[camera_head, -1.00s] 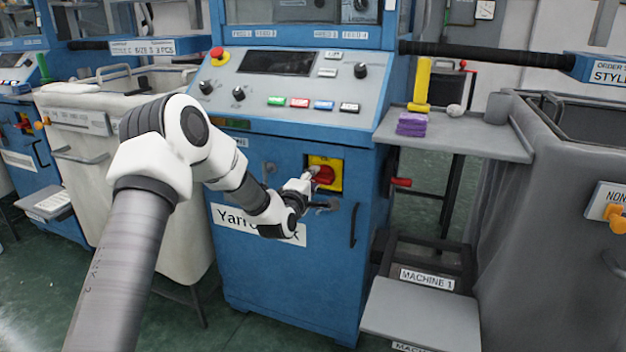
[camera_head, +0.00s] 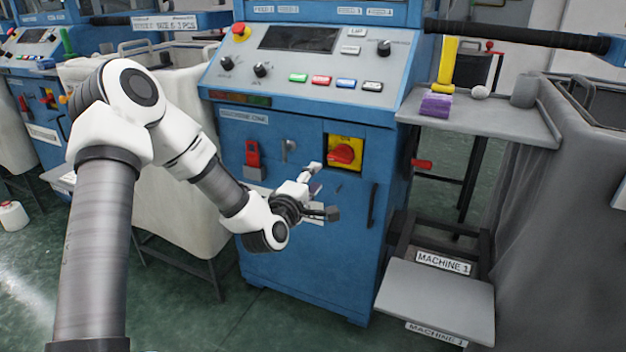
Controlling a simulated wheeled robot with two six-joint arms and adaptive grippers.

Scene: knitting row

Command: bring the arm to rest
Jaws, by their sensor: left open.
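My left arm comes in from the left and reaches across the front of a blue machine (camera_head: 330,250). My left gripper (camera_head: 325,190) is open and empty. It hangs in front of the machine's front panel, below and left of a red rotary switch (camera_head: 342,154) on a yellow plate. In the picture a gap shows between the fingers and the switch knob. The gripper and wrist cover part of a white label on the panel. My right gripper does not show.
A red-handled lever (camera_head: 252,155) and a black door handle (camera_head: 372,205) are on the machine front. A grey shelf (camera_head: 510,125) at right bears a yellow tool (camera_head: 448,65) and a purple block (camera_head: 436,105). A low grey step (camera_head: 430,300) stands at lower right. A cream bin (camera_head: 180,225) stands behind my arm.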

